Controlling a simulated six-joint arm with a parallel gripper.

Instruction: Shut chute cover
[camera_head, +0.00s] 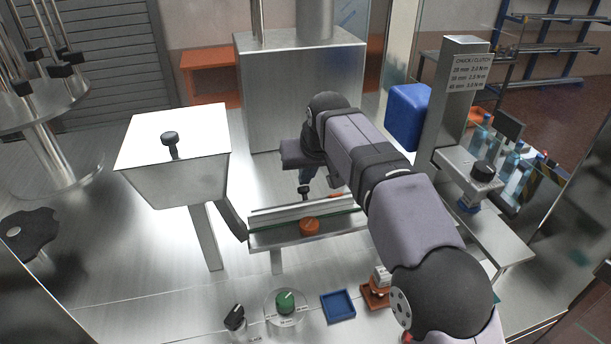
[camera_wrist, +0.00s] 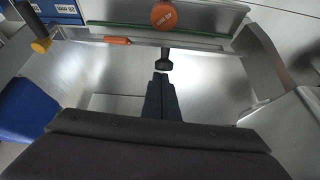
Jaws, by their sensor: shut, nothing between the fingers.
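A metal trough-like chute (camera_head: 265,238) with a green edge runs across the middle of the bench in the head view. A small black knob (camera_head: 304,191) stands at its far side. The knob also shows in the wrist view (camera_wrist: 167,65), on a short stem by a long metal strip (camera_wrist: 130,44) that may be the chute cover. How far the cover is open I cannot tell. My gripper (camera_wrist: 161,77) is shut and empty, its fingertips just short of the knob. In the head view my gripper (camera_head: 306,180) is partly hidden by my arm.
A hopper (camera_head: 175,180) with a knobbed lid stands left of the chute. An orange round knob (camera_head: 309,227) sits on the chute's front. A metal post with a label (camera_head: 465,80) and a blue bin (camera_head: 408,113) are at the right. A blue tray (camera_head: 338,306) lies in front.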

